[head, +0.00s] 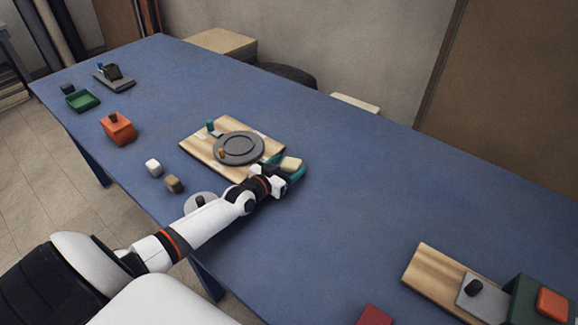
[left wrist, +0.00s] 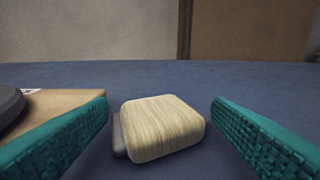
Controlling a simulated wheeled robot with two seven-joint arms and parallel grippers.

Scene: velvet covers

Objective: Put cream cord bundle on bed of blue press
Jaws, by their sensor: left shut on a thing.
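My left gripper (head: 288,170) has teal fingers and is shut on a pale wood-grained block (head: 291,163) beside the right corner of a wooden board. In the left wrist view the block (left wrist: 163,127) sits between the fingers, with a grey piece at its left side. I cannot tell whether the block is fixed to something. A small white block (head: 153,167) lies left of the board and may be the cream cord bundle; I cannot tell. A grey base (head: 115,84) with a dark block and a small blue part stands at the far left, possibly the blue press. My right gripper is out of view.
The board (head: 196,148) carries a grey disc (head: 240,147) and small pegs. Nearby are a tan block (head: 173,184), an orange box (head: 118,128) and a green tray (head: 83,100). Another board (head: 428,272) and a green block stand at lower right. The blue table's (head: 350,190) middle is clear.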

